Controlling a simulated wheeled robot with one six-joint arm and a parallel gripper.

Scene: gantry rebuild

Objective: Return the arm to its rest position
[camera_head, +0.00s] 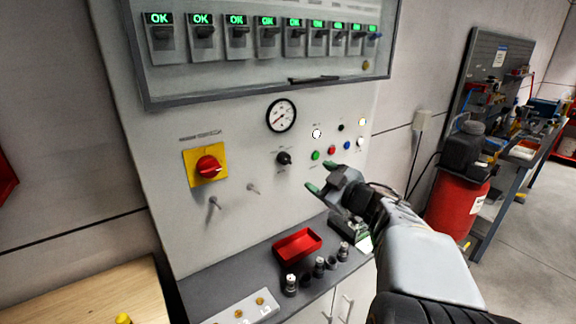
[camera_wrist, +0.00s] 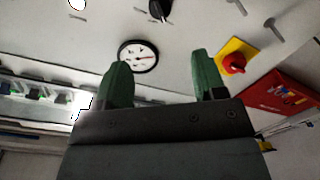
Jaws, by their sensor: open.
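My gripper (camera_head: 320,178) is at the end of my arm, which reaches in from the lower right in the head view. Its two green-tipped fingers are apart with nothing between them. It hangs in front of the grey control panel (camera_head: 235,235), below the coloured buttons and above the shelf. In the wrist view my gripper (camera_wrist: 165,85) also shows its green fingers spread and empty, with the panel behind. I cannot tell the exact gap between the fingertips and the panel.
The panel carries a red rotary switch (camera_head: 208,167), a gauge (camera_head: 281,116), a black knob (camera_head: 284,158) and two pegs. A red tray (camera_head: 297,245) and several small cylindrical parts sit on the shelf below. A red tank (camera_head: 457,207) and a workbench stand at the right.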

